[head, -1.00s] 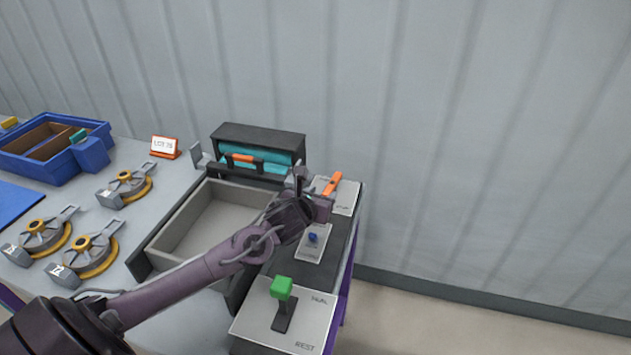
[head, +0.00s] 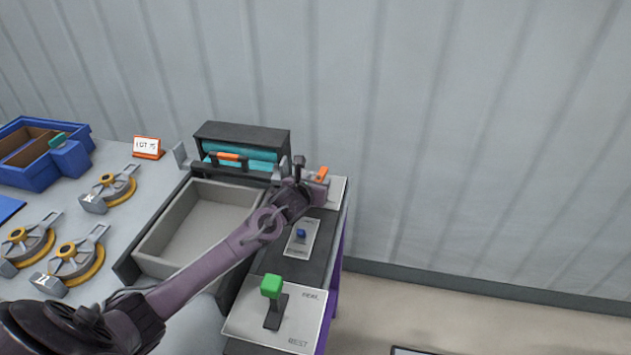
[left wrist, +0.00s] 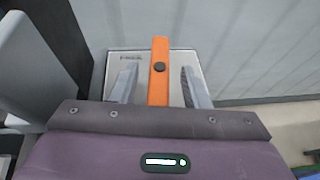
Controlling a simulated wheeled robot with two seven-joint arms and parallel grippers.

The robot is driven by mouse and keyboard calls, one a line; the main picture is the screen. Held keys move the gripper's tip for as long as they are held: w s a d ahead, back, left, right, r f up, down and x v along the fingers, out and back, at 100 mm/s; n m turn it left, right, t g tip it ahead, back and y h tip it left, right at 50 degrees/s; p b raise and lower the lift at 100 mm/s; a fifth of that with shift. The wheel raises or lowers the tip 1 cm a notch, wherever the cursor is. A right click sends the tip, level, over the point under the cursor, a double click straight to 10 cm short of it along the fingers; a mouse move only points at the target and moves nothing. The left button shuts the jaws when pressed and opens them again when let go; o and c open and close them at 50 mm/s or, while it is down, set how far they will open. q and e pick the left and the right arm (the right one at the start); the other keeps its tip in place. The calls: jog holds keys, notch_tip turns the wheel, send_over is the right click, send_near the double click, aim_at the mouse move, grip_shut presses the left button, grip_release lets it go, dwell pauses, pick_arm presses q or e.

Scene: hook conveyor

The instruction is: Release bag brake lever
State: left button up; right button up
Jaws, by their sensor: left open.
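The orange lever (head: 321,174) stands on a pale plate (head: 338,190) at the far right end of the bench; I take it for the bag brake lever. In the left wrist view the orange lever (left wrist: 160,72) runs between my two open fingers, with a gap on each side. A dark round pivot shows on it. My left gripper (head: 310,174) is at the lever in the head view, open and holding nothing; it also shows in the left wrist view (left wrist: 158,84). The gripper hides part of the lever and plate. My right gripper is not in view.
A grey tray (head: 158,245) lies left of my forearm, with a black and teal unit (head: 242,146) behind it. A small blue switch (head: 301,233) and a green-knobbed lever (head: 271,287) stand nearer on the same strip. A corrugated wall (head: 480,130) rises behind.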

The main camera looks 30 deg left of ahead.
pick_arm(q)
jog(key=shift+c, duration=0.8)
jog(key=c, duration=0.7)
jog(key=shift+y, duration=0.3)
grip_shut()
jog(key=shift+d+n+y+b, duration=0.1)
jog(key=shift+n+y+b, duration=0.6)
jog(key=shift+n, duration=0.1)
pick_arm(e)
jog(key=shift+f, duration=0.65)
pick_arm(q)
jog(key=o, duration=0.9)
grip_release()
jog(key=shift+c, duration=0.2)
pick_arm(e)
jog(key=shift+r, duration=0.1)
